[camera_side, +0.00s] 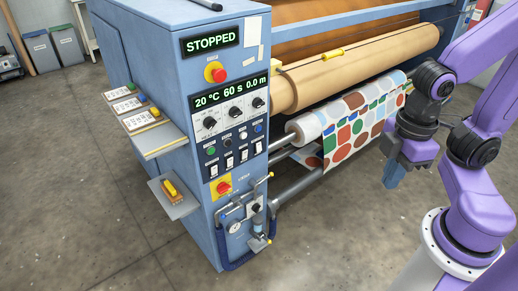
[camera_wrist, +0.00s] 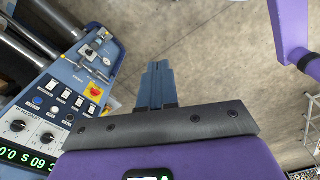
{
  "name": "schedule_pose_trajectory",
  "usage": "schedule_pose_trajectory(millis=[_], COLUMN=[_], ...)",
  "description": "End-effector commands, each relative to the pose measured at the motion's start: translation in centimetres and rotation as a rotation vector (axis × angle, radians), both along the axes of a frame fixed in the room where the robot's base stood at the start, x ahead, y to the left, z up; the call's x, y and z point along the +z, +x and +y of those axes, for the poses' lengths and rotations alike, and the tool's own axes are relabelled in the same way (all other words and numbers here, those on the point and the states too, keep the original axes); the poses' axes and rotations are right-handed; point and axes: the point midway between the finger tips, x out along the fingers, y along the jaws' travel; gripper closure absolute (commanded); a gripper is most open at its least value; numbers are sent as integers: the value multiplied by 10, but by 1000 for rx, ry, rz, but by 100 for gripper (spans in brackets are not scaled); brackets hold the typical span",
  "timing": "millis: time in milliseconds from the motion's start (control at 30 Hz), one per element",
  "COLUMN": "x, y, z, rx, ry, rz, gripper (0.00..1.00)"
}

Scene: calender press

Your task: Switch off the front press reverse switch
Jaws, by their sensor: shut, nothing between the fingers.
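The blue press cabinet's front panel carries a row of several white rocker switches (camera_side: 229,162), which also shows in the wrist view (camera_wrist: 79,101). Their labels are too small to read, so I cannot tell which one is the front press reverse switch, or its position. My gripper (camera_side: 390,184) is shut and empty, pointing down in front of the patterned fabric roll, well to the right of the panel. In the wrist view my gripper's blue fingers (camera_wrist: 158,66) lie together over bare floor, apart from the switches on the left.
Above the switches are buttons and black knobs (camera_side: 233,112), with a red emergency button (camera_side: 215,72) higher up. A red rotary switch (camera_side: 223,187) on yellow sits below, above hoses and a gauge. The display (camera_side: 211,42) reads STOPPED. Shelves (camera_side: 152,140) project left. Floor in front is clear.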

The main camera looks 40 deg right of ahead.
Motion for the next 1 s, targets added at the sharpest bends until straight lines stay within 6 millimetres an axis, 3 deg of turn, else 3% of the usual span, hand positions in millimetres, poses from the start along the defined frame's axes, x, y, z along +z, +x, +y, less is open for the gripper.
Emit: schedule_pose_trajectory(millis=[167, 267, 600, 800, 1000], x=[-6, -14, -55, -87, -126], y=[23, 48, 151, 212, 268], z=[14, 26, 53, 51, 36], rx=[-35, -66, -172, -224, -272], ry=[18, 39, 120, 162, 203], rz=[-26, -56, -173, -242, -308], gripper=[100, 100, 100, 100, 100])
